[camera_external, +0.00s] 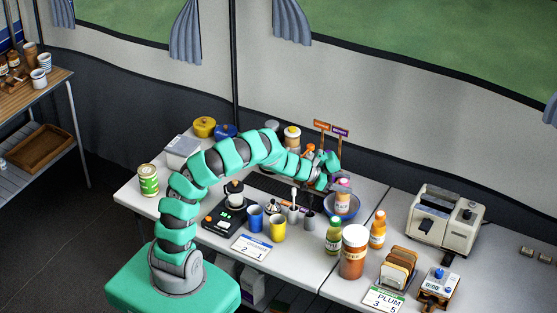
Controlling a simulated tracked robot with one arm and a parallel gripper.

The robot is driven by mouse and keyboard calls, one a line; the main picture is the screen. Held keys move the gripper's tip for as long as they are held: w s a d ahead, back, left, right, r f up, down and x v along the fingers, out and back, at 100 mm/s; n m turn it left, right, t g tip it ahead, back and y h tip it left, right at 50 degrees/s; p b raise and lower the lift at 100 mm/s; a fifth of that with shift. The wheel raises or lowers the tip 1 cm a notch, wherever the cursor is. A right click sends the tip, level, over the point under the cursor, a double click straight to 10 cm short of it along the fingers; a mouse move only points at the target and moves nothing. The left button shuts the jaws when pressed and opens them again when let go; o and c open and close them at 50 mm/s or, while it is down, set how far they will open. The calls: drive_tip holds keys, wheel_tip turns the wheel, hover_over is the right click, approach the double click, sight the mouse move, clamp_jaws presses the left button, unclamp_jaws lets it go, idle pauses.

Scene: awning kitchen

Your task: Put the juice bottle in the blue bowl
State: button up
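A blue bowl (328,208) stands on the white table to the right of my arm's reach. A small juice bottle (343,204) with a pink cap and pale label appears upright in or just above the bowl. Its lower end is at the bowl, and I cannot tell whether it rests on the bottom. My gripper (333,178) is at the bottle's cap, on its upper left. The fingers are small and partly hidden, so I cannot tell whether they grip the cap.
In front of the bowl stand a green-capped bottle (333,238), a large orange jar (353,254) and an orange-capped bottle (377,230). A yellow mug (278,230) and blue mug (255,218) stand left. A toaster (446,218) and toast rack (397,268) are right.

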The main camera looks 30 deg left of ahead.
drive_tip(key=shift+s+a+r, duration=0.1)
drive_tip(key=shift+a+r, duration=0.1)
drive_tip(key=shift+a, duration=0.05)
drive_tip(key=p+v, duration=0.1)
drive_tip(key=v, duration=1)
drive_tip(key=shift+a, duration=0.2)
drive_tip(key=shift+s+r, duration=0.1)
